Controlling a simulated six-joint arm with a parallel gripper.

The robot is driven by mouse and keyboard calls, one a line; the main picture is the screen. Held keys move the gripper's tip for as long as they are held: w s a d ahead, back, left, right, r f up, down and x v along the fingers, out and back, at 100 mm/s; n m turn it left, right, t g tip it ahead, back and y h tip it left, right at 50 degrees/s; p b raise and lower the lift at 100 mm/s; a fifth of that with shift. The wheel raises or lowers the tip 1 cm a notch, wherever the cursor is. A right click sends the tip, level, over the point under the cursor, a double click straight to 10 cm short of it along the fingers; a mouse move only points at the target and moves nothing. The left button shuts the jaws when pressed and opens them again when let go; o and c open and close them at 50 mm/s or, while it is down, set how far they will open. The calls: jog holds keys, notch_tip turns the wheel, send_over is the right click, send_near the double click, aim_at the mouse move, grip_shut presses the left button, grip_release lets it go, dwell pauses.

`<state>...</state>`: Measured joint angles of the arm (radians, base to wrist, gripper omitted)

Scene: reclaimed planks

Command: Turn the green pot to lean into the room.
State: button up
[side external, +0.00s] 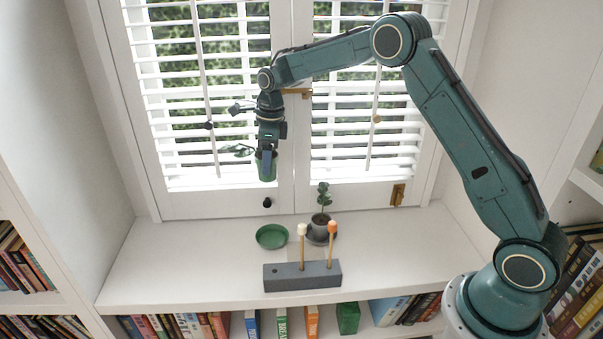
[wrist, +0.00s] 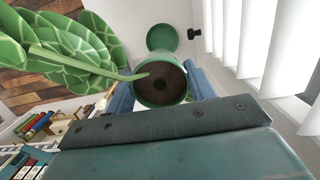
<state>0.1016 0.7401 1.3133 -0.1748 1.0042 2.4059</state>
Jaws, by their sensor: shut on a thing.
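My gripper (side external: 266,150) is shut on the green pot (side external: 266,168), holding it upright in the air in front of the blinds, above the white sill. In the wrist view the pot (wrist: 160,82) sits between the two blue fingers, its dark soil showing. Its plant (side external: 238,150) leans out to the left of the pot in the side view. In the wrist view the big veined leaves (wrist: 75,50) spread to the left, away from the blinds. An empty green saucer (side external: 272,237) lies on the sill below the pot, also seen in the wrist view (wrist: 162,37).
A small potted plant (side external: 321,225) stands on a dark saucer to the saucer's right. In front is a grey block (side external: 302,276) with two upright sticks, one white-topped, one orange-topped. White blinds (wrist: 255,40) are close beside the gripper. The sill's left part is clear.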

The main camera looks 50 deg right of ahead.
jog(key=shift+r, duration=0.15)
notch_tip(320, 180, down, 19)
jog(key=n, duration=0.3)
jog(key=shift+f, duration=0.2)
jog(key=shift+f, duration=0.2)
jog(key=shift+f, duration=1.25)
jog(key=o, duration=1.4)
jog(key=shift+c, duration=0.2)
jog(key=shift+f, duration=0.1)
